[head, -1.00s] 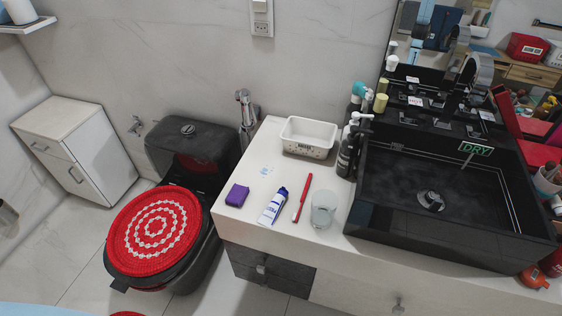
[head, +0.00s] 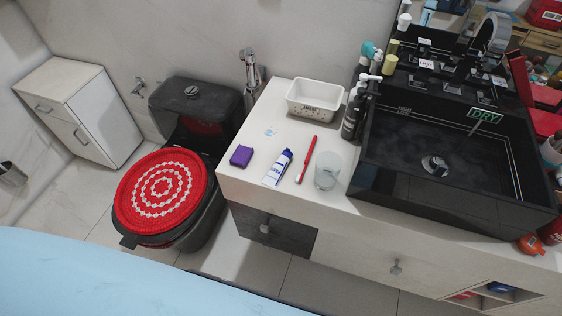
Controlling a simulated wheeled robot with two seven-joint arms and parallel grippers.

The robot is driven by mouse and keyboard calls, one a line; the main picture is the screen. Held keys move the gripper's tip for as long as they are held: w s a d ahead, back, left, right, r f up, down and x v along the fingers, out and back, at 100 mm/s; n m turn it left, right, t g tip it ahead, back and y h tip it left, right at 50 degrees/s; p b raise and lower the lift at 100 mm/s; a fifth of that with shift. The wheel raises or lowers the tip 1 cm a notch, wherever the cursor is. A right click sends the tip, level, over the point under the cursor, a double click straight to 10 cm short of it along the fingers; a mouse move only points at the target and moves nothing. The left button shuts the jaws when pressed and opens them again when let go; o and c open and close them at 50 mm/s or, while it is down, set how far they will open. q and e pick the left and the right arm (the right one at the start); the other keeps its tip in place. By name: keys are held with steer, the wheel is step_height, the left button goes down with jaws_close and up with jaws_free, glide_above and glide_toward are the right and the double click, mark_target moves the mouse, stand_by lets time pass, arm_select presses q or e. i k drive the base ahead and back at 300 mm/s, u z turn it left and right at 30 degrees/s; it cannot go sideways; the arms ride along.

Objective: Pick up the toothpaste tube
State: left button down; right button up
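The toothpaste tube (head: 278,167) is white with a blue cap end and blue lettering. It lies on the white counter (head: 262,191) near its front edge. A red toothbrush (head: 306,160) lies just to its right, and a purple block (head: 241,156) lies to its left. Nothing covers the tube. Neither of my grippers is in the head view.
A clear glass (head: 327,170) stands right of the toothbrush. A white basket (head: 315,98) sits behind. Dark bottles (head: 352,117) stand beside the black sink (head: 440,165). A toilet with a red cover (head: 160,190) is left of the counter.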

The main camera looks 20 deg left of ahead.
mark_target(272, 179)
steer(key=k, duration=1.25)
steer(key=u, duration=0.9)
steer(key=i, duration=1.3)
steer(key=u, duration=0.1)
